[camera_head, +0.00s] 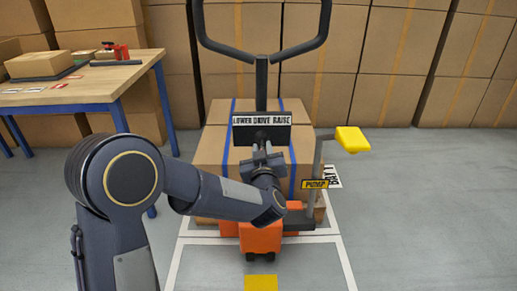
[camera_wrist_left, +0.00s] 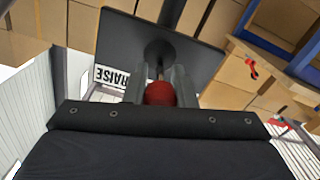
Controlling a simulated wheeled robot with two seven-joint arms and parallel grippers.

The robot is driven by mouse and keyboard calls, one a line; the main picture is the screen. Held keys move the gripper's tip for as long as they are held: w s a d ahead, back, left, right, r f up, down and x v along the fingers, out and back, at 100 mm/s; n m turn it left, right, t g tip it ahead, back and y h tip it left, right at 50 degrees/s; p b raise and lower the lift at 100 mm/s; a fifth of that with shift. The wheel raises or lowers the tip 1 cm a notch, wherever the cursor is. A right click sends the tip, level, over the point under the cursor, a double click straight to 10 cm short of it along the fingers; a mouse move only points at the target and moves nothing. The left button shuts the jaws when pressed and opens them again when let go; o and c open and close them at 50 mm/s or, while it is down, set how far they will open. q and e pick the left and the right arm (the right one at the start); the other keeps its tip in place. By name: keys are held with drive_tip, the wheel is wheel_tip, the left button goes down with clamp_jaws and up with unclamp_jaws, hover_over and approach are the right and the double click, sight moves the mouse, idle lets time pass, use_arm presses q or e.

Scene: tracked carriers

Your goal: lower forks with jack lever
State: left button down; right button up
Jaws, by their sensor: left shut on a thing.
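The pallet jack (camera_head: 260,238) has an orange base, and a dark tiller with a looped handle (camera_head: 262,75) rises from it. A dark plate on the tiller carries a label reading LOWER DRIVE RAISE (camera_head: 261,120). The jack lever ends in a red knob (camera_wrist_left: 160,94) in the left wrist view, in front of the plate (camera_wrist_left: 150,50). My left gripper (camera_head: 263,152) is at the plate's lower edge, its fingers closed on either side of the knob. The gripper hides most of the lever in the head view. My right gripper is not in view.
A large strapped carton (camera_head: 222,150) sits behind the tiller on the jack. A yellow pump pedal (camera_head: 352,139) with a PUMP label stands to its right. A blue-legged table (camera_head: 130,83) is at left. Stacked cartons (camera_head: 400,70) line the back. Floor at right is clear.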

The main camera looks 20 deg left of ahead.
use_arm(q)
drive_tip(key=c, duration=1.2)
unclamp_jaws()
drive_tip(key=p+v, duration=0.1)
drive_tip(key=v, duration=0.6)
drive_tip(key=shift+s, duration=0.4)
drive_tip(key=shift+r, duration=0.1)
